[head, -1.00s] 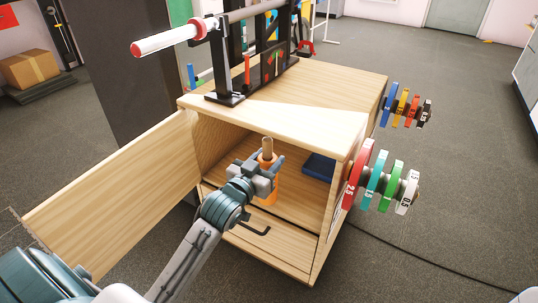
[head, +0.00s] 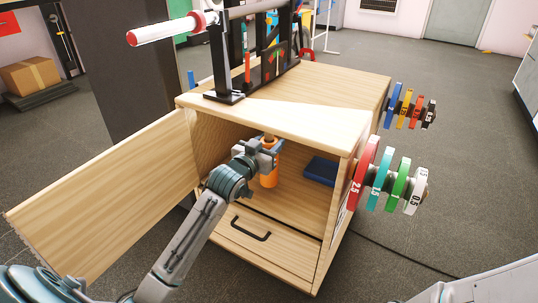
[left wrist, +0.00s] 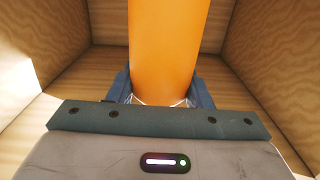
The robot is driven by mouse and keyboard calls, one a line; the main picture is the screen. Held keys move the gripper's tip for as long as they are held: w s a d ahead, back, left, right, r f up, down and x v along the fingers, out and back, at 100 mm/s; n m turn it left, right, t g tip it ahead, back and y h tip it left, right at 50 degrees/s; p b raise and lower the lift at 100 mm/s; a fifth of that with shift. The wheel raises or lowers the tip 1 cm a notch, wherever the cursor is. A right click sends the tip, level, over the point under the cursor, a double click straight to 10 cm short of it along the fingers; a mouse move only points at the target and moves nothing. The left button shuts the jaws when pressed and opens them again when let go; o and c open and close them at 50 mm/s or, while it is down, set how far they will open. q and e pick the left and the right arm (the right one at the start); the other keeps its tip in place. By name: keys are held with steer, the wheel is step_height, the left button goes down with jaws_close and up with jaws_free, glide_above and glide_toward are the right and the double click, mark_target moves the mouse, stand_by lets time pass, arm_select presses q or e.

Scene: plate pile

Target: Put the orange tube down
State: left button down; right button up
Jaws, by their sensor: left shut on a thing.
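The tube also fills the upper middle of the left wrist view (left wrist: 168,45), between the two fingers (left wrist: 160,88). I cannot tell whether the tube's lower end touches the compartment floor (head: 290,208). My right arm shows only as a piece at the lower right; its gripper is out of view.
The cabinet door (head: 110,200) stands open at left. A dark blue flat thing (head: 320,170) lies on the compartment floor, right of the tube. A drawer (head: 262,238) is below. Coloured weight plates (head: 381,180) stick out on the right side. A bar rack (head: 250,70) stands on top.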

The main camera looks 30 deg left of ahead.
arm_select(q)
step_height(320, 180, down, 3)
steer(key=shift+f+b, duration=0.1)
steer(key=shift+b, duration=0.85)
steer(key=shift+r, duration=0.2)
steer(key=shift+f, duration=0.1)
steer(key=c, duration=0.7)
jaws_free()
